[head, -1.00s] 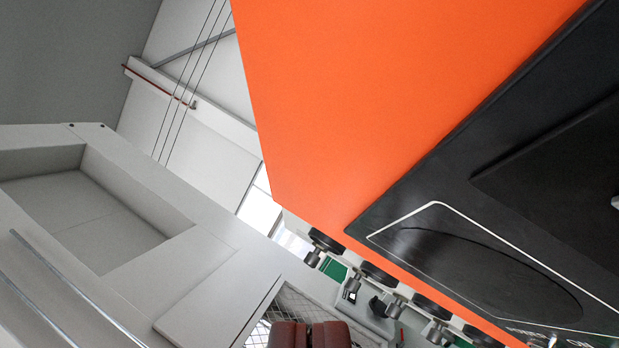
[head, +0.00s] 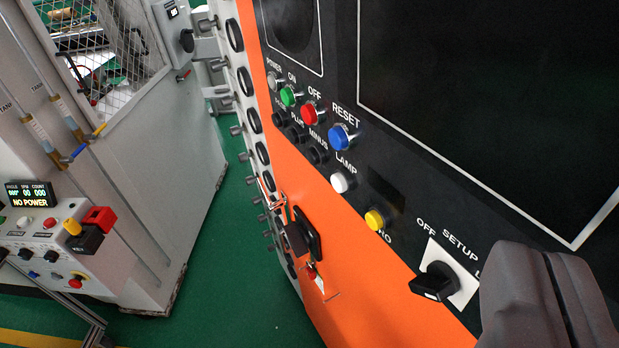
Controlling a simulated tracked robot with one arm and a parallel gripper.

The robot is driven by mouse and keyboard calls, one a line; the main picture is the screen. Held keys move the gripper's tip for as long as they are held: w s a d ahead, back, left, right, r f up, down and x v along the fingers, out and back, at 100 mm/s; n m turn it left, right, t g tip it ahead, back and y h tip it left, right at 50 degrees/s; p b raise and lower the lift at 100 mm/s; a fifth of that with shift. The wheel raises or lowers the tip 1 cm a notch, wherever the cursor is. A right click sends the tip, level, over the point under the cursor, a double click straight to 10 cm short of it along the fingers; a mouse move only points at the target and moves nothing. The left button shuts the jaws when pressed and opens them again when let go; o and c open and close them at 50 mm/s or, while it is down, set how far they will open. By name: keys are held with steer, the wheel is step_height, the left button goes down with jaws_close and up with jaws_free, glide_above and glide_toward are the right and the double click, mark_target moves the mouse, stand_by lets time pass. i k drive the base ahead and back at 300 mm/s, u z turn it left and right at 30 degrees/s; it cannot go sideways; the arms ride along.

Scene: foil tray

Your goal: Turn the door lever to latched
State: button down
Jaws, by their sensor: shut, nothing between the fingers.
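My gripper (head: 555,285) is at the lower right, fingers together and empty. It is far from the lever, in front of the orange and black control panel.
The orange cabinet (head: 375,285) fills the right side. Its panel has buttons and a black rotary switch (head: 436,282) close to my gripper. A dark handle (head: 296,238) is on its orange face. A small console (head: 45,235) reads NO POWER at left. Green floor lies between.

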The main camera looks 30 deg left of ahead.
mark_target(361, 296)
steer(key=z, duration=0.05)
steer(key=k, duration=0.65)
steer(key=u, duration=0.65)
steer(key=i, duration=1.35)
